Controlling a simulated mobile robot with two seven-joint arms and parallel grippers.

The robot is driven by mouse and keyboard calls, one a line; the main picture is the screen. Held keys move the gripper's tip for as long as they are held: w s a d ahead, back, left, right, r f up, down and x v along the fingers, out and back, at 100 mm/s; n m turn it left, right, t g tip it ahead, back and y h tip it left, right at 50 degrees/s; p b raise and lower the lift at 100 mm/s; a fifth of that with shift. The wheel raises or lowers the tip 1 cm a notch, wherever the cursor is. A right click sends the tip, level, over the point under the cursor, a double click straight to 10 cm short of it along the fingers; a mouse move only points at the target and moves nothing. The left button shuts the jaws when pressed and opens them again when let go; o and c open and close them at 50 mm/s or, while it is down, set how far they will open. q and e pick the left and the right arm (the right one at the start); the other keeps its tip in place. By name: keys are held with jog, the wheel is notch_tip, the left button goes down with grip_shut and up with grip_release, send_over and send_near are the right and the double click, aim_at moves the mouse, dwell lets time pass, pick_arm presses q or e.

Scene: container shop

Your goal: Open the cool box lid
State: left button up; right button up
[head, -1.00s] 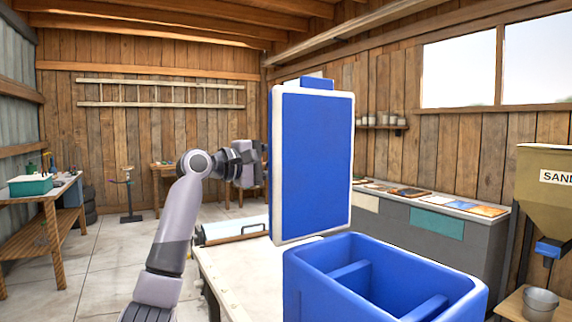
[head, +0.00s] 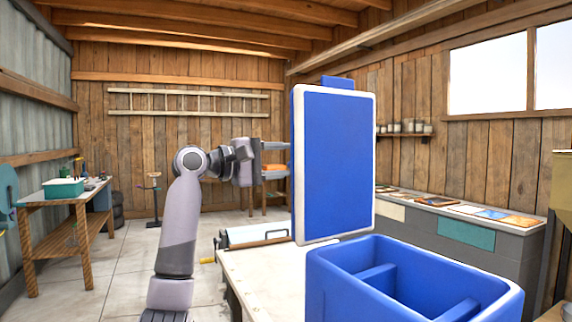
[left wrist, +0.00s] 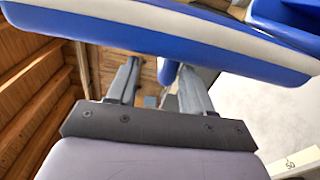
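The cool box (head: 335,285) is a blue open-topped box with inner dividers on the white bench, right of centre in the head view. Its blue lid (head: 335,165) with a white rim stands upright at the box's back left edge, and the box is open. A blue tab (head: 337,83) sticks up at the lid's top. My left gripper (head: 283,161) is left of the lid, its fingers pointing at it; the lid partly hides the tips. In the left wrist view the fingers (left wrist: 160,88) are apart and empty, with the lid's edge (left wrist: 170,35) across the top. My right gripper is out of view.
The white bench top (head: 260,285) holds the box. A side table with a teal box (head: 63,188) stands far left. A grey counter (head: 480,235) runs along the right wall.

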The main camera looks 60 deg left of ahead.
pick_arm(q)
jog(key=s+b, duration=0.3)
jog(key=s, duration=0.4)
dwell(0.5)
jog(key=shift+s, duration=0.1)
dwell(0.7)
